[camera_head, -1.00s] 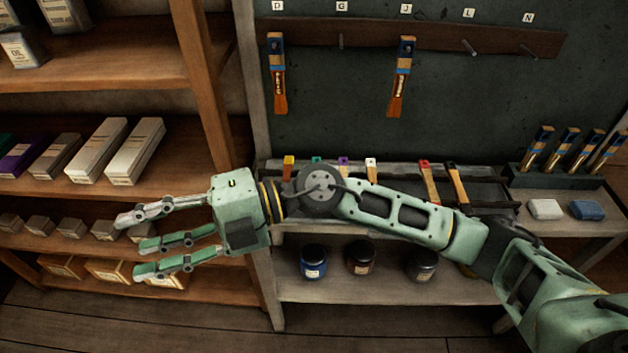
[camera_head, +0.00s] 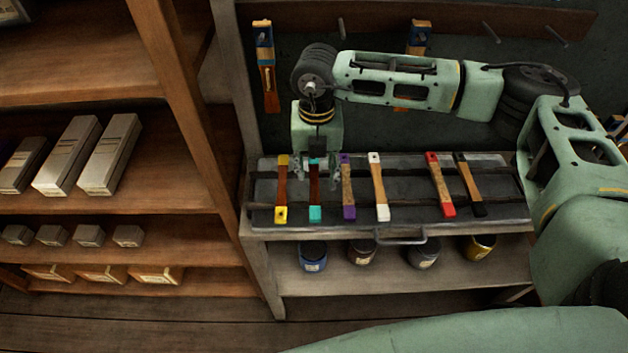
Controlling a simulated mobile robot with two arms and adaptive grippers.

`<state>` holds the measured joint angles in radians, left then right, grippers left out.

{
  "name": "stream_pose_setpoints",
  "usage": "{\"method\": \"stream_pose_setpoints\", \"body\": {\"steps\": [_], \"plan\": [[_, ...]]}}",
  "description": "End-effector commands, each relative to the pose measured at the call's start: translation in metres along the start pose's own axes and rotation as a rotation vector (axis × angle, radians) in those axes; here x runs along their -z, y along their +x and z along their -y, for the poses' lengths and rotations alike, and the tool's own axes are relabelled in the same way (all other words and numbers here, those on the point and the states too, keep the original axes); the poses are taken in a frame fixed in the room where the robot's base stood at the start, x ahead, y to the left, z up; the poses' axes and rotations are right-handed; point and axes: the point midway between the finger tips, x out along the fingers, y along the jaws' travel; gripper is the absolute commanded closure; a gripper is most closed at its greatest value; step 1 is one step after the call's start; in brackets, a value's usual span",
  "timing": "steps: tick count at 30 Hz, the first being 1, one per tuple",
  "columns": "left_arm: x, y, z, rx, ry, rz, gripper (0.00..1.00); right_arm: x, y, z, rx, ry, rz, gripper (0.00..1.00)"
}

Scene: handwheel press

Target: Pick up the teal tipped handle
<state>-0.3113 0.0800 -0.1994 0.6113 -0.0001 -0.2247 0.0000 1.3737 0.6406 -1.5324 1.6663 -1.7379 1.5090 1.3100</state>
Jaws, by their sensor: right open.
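The teal tipped handle (camera_head: 315,193) lies on the dark tray (camera_head: 410,205), with a brown shaft and a teal end toward me. It is second from the left in a row of handles. My right gripper (camera_head: 317,177) points down over its far part, fingers apart, one to each side of the shaft. The gripper partly hides the handle's far end. I cannot tell whether the fingers touch it. My left gripper is not in view.
A yellow tipped handle (camera_head: 282,190) lies close on the left and a purple tipped one (camera_head: 348,188) close on the right. White (camera_head: 378,188), red (camera_head: 440,185) and black (camera_head: 470,185) tipped handles lie further right. Jars stand on the shelf below. A wooden shelf post (camera_head: 190,120) rises at left.

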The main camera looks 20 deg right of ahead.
Motion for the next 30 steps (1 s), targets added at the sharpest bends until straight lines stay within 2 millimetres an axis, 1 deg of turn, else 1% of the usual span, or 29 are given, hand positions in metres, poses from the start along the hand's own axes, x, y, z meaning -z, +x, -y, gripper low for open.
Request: {"method": "stream_pose_setpoints", "body": {"steps": [1,2,4,5,8,9,12,14,17,25,30], "plan": [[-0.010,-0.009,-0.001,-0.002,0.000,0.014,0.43,0.001,0.004,-0.001,0.002,-0.001,-0.004,0.58],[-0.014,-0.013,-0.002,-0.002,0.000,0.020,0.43,0.000,0.008,-0.001,0.002,0.000,-0.004,0.58],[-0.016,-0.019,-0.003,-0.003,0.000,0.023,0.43,0.000,0.020,-0.003,0.001,0.000,-0.005,0.58],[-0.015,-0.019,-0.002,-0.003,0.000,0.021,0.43,0.000,0.025,-0.003,0.001,0.000,-0.005,0.58],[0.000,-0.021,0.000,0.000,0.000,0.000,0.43,-0.001,0.038,-0.003,0.000,0.000,-0.003,0.58],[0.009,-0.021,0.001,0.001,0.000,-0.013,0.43,-0.001,0.041,-0.003,-0.001,-0.001,-0.003,0.58],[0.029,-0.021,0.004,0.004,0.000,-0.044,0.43,-0.001,0.044,-0.003,-0.002,-0.001,-0.001,0.58],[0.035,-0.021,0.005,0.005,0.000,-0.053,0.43,-0.001,0.044,-0.003,-0.003,-0.001,-0.001,0.58],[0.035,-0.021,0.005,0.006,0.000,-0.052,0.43,-0.001,0.044,-0.003,-0.003,-0.001,-0.001,0.58],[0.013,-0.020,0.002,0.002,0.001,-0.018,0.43,-0.001,0.043,-0.003,-0.003,-0.001,-0.001,0.81],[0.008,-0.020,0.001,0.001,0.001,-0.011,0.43,-0.001,0.043,-0.003,-0.003,-0.001,-0.001,0.96]]}}
